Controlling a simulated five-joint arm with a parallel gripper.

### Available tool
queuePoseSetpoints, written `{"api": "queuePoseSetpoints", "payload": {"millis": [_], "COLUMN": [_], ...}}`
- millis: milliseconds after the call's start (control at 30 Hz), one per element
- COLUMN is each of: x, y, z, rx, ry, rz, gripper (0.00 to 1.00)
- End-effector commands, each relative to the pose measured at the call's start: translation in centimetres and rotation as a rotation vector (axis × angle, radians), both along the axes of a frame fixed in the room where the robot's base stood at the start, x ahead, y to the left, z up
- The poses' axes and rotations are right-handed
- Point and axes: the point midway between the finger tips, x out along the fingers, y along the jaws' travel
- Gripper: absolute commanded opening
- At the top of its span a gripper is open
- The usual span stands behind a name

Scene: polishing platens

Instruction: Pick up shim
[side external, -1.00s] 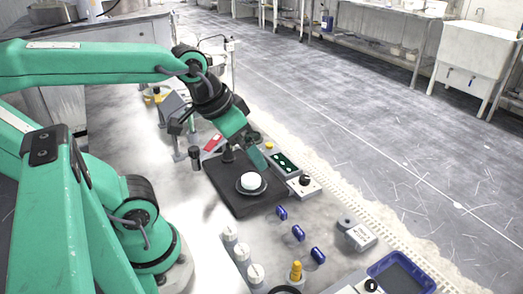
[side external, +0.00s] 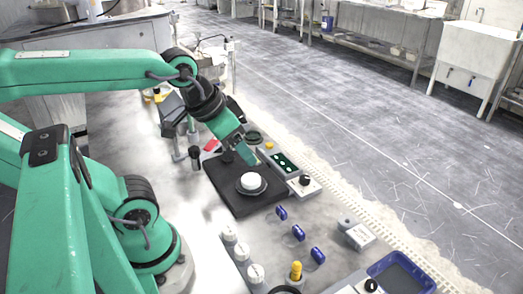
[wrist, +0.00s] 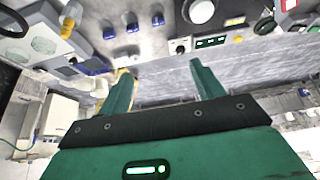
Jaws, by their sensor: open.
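My gripper (side external: 238,150) is tilted down above the far edge of a black square plate (side external: 225,195), its green fingers apart. In the wrist view my gripper (wrist: 160,80) shows two separated green fingers with nothing between them. I cannot tell for sure which object is the shim. A small red piece (side external: 210,146) lies just left of the gripper, partly hidden by it. A white disc (side external: 250,181) sits on a dark round holder on the black plate and also shows in the wrist view (wrist: 202,11).
A green-faced box (side external: 285,162) and a white box with a black knob (side external: 304,186) stand right of the plate. Several blue pieces (side external: 298,232), white-capped cylinders (side external: 242,251) and a blue tray (side external: 402,272) are nearer the camera. A dark round object (side external: 253,136) lies behind the gripper.

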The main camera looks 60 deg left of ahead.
Motion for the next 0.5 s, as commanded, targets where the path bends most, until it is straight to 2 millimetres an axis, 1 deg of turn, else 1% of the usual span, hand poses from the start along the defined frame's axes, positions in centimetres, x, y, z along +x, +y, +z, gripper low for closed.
{"api": "queuePoseSetpoints", "payload": {"millis": [367, 500], "x": [0.09, 0.55], "y": [-0.05, -0.34], "z": [-0.01, -0.17], "rx": [-0.001, -0.007], "ry": [0.002, 0.017], "rz": [0.000, -0.002], "gripper": [0.60, 0.60]}}
